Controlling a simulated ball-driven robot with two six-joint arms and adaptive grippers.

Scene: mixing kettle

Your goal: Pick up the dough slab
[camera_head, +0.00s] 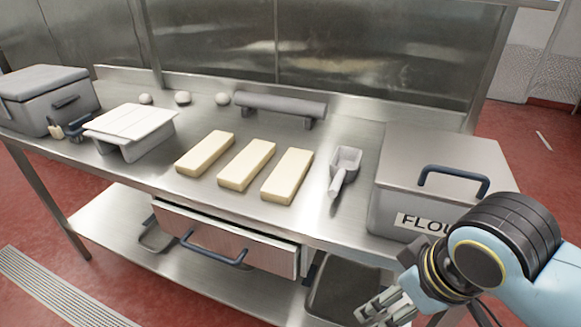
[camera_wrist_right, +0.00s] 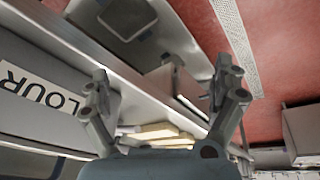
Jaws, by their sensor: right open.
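Three pale dough slabs lie side by side on the steel table: a left slab (camera_head: 205,153), a middle slab (camera_head: 246,164) and a right slab (camera_head: 287,175). They also show small and partly hidden in the right wrist view (camera_wrist_right: 158,131). My right gripper (camera_head: 377,311) is at the lower right of the head view, in front of the table and well apart from the slabs. Its fingers are spread and empty in the right wrist view (camera_wrist_right: 160,92). My left gripper is not in view.
A flour bin (camera_head: 435,165) with a blue handle stands right of a scoop (camera_head: 344,170). A grey rolling pin (camera_head: 267,104) and several small dough balls (camera_head: 183,97) lie behind the slabs. A white stand (camera_head: 132,127) and a lidded grey box (camera_head: 45,92) are at left. A drawer (camera_head: 225,241) sits below.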

